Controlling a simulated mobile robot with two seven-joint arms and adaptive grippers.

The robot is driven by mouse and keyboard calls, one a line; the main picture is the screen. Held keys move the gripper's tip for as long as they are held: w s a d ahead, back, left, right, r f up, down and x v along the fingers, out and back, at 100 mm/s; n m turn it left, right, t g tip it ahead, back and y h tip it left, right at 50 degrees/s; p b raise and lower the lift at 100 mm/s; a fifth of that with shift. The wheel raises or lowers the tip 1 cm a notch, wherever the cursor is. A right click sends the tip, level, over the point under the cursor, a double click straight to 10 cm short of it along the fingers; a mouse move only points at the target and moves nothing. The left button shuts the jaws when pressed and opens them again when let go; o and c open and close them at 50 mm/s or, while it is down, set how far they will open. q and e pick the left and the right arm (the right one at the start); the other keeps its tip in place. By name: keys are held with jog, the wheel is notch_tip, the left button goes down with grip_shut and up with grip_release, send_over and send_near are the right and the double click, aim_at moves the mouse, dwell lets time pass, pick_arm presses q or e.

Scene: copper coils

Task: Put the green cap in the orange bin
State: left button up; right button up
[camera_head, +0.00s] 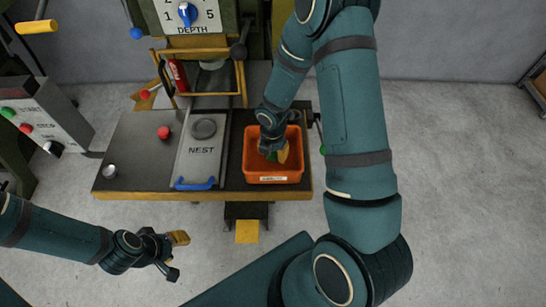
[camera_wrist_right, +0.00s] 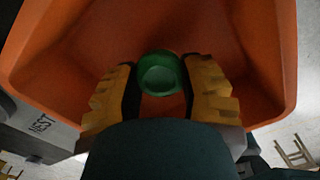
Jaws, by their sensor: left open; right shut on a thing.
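The orange bin (camera_head: 273,178) stands at the right end of the dark work table. My right gripper (camera_head: 277,155) reaches down into its opening. In the right wrist view the gripper (camera_wrist_right: 162,88) is shut on the green cap (camera_wrist_right: 160,74), which sits between the yellow finger pads. The orange bin walls (camera_wrist_right: 50,62) surround it in that view. I cannot tell whether the cap touches the bin floor. My left gripper (camera_head: 177,254) is open and empty, in front of the table's front edge at lower left.
On the table are the NEST plate (camera_head: 202,151) with a blue handle (camera_head: 194,184), a red knob (camera_head: 164,132) and a small metal cylinder (camera_head: 109,171). A press with a yellow guard (camera_head: 241,85) stands behind. A control box (camera_head: 43,115) is at left. Floor at right is clear.

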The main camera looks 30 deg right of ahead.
notch_tip(320, 180, down, 2)
jog(key=shift+f, duration=0.15)
jog(key=shift+f+b, duration=0.1)
jog(key=shift+b, duration=0.2)
jog(key=o, duration=1)
jog(key=shift+r, duration=0.2)
notch_tip(320, 180, up, 12)
jog(key=p, duration=0.3)
jog(key=shift+a+p, duration=0.15)
jog(key=shift+p, duration=0.15)
